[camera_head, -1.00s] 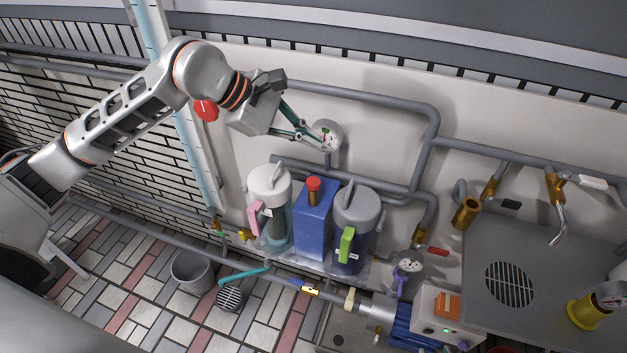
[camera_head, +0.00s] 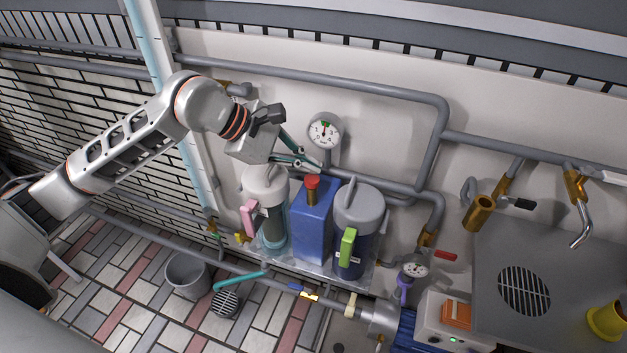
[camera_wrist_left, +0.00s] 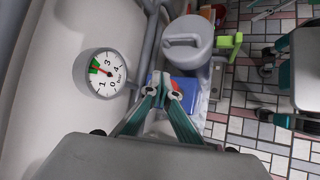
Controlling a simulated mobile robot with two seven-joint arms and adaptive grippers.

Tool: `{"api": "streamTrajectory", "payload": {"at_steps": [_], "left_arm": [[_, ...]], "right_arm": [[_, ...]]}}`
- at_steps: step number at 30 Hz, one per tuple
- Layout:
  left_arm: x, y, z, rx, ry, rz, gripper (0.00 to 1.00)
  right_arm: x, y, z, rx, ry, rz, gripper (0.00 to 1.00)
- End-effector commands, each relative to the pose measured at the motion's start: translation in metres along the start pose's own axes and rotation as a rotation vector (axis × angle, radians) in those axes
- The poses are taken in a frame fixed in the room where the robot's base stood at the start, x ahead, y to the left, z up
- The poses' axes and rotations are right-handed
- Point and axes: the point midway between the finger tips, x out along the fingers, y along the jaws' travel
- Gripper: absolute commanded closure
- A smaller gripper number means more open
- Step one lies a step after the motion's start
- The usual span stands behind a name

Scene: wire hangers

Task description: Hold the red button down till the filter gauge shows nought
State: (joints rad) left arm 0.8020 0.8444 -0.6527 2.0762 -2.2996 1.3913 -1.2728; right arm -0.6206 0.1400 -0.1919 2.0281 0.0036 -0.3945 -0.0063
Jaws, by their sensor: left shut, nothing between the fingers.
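The red button (camera_head: 312,182) sits on a brass stem on top of the blue filter box (camera_head: 313,225), between two lidded canisters. My left gripper (camera_head: 318,166) is shut and empty, its fingertips just above the button in the head view; I cannot tell whether they touch it. In the left wrist view the fingertips (camera_wrist_left: 164,82) lie in front of the blue box (camera_wrist_left: 187,88) and largely hide the button. The round white gauge (camera_head: 324,131) is on the wall pipe behind. In the wrist view the gauge (camera_wrist_left: 101,75) has its needle near the green band, away from 0.
A white-lidded canister (camera_head: 265,186) with a pink handle and a grey canister (camera_head: 357,208) with a green handle flank the box. Grey pipes (camera_head: 370,92) run along the wall. A second gauge (camera_head: 415,269) has a purple part below. A bucket (camera_head: 187,276) stands on the floor.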

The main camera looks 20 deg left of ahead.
Motion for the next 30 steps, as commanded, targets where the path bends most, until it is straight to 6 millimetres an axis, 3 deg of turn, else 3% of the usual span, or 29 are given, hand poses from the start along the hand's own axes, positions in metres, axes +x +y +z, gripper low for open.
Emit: {"api": "streamTrajectory", "payload": {"at_steps": [30], "left_arm": [[0.0035, -0.0024, -0.0024, 0.001, 0.000, 0.001, 1.00]], "right_arm": [[-0.0010, -0.0042, 0.0042, 0.000, -0.007, -0.007, 0.68]]}}
